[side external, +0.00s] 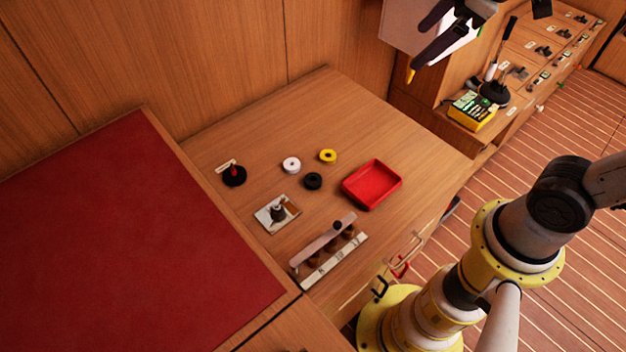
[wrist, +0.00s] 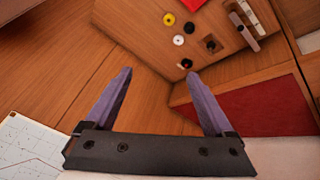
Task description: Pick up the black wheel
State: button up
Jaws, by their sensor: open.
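The black wheel (side external: 313,181) lies flat on the wooden desk, just below a white wheel (side external: 291,164) and a yellow wheel (side external: 327,156). In the wrist view the black wheel (wrist: 189,27) is small and far off, beyond the fingertips, with the white wheel (wrist: 178,40) and yellow wheel (wrist: 168,19) beside it. My gripper (side external: 416,50) is high up and well to the right of the wheels in the side view. Its two dark fingers stand wide apart with nothing between them, which also shows in the wrist view (wrist: 160,74).
A red tray (side external: 372,185) sits right of the wheels. A black base with a red post (side external: 234,175), a metal plate with a knob (side external: 277,213) and a labelled rack with a handle (side external: 329,250) stand nearby. Wooden walls rise behind; a red-topped surface (side external: 120,240) is at left.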

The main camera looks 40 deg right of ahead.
jog(key=w+a+f+n+g, duration=0.25)
jog(key=w+f, duration=0.25)
jog(key=w, duration=0.5)
jog(key=n+g, duration=0.2)
jog(key=n, duration=0.2)
send_over(311, 176)
notch_tip(311, 176, down, 17)
jog(key=shift+g, duration=0.75)
jog(key=f, duration=0.8)
jog(key=a+f, duration=0.1)
jog(key=f, duration=0.4)
jog(key=shift+s, duration=0.35)
jog(key=shift+s+d+f, duration=0.1)
jog(key=shift+d+f, duration=0.05)
jog(key=shift+f, duration=2.8)
grip_shut()
